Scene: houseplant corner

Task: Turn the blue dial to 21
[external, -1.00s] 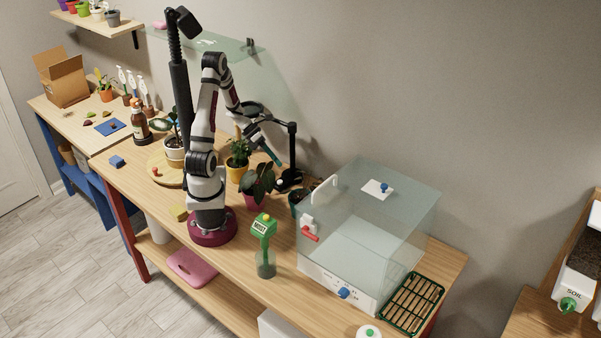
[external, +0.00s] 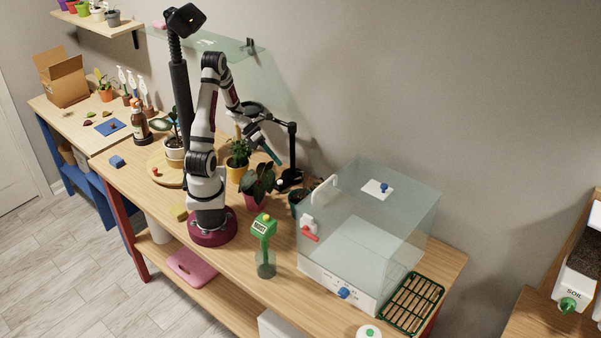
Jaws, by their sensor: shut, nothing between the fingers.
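The blue dial (external: 344,293) sits on the white front panel (external: 326,286) at the base of a clear box. Small marks and numbers surround it, too small to read, and I cannot tell which value it points to. My gripper (external: 276,159) is at the back of the bench, above the potted plants and beside the black lamp stand. It is shut and empty, well to the upper left of the dial and apart from it. Its fingertips are small and partly lost against the lamp.
The clear box (external: 375,235) has a red handle (external: 310,234) on its left side and a small blue knob (external: 384,188) on top. A green moisture meter (external: 264,228) in a glass stands left of the box. A green rack (external: 412,303) lies to its right. Plants and a black lamp (external: 292,150) crowd my gripper.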

